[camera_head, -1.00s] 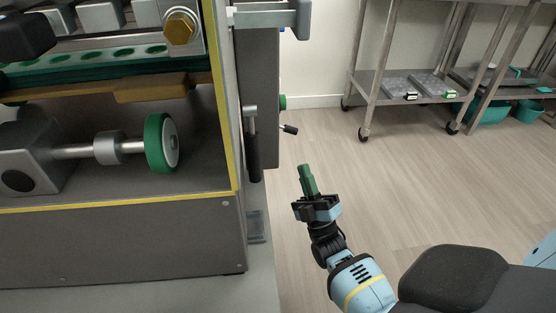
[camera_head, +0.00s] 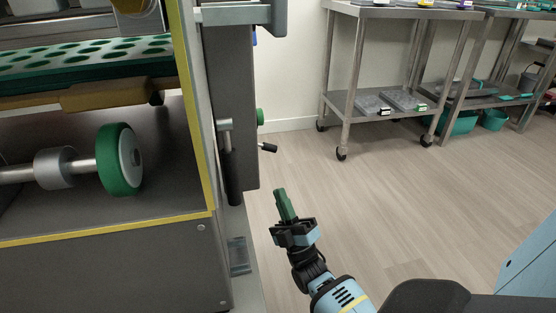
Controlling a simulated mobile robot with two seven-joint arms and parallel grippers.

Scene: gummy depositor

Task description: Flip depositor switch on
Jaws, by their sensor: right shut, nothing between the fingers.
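The depositor (camera_head: 110,265) is the big grey machine at the left, with yellow edging. A grey control box (camera_head: 231,105) stands on its right side, seen edge-on. From its right face stick out a green knob (camera_head: 260,117) and a black-tipped lever switch (camera_head: 268,147); which way the switch is set I cannot tell. My right gripper (camera_head: 285,205) is below and a little right of the switch, apart from it. Its green fingers are shut, empty, and point up and slightly left. My left gripper is not in view.
A black-handled latch (camera_head: 232,175) hangs at the machine's corner, left of my right gripper. A green tray with holes (camera_head: 90,57) and a green wheel (camera_head: 120,160) are inside the machine. Steel carts (camera_head: 385,110) stand at the back right. Open floor lies between.

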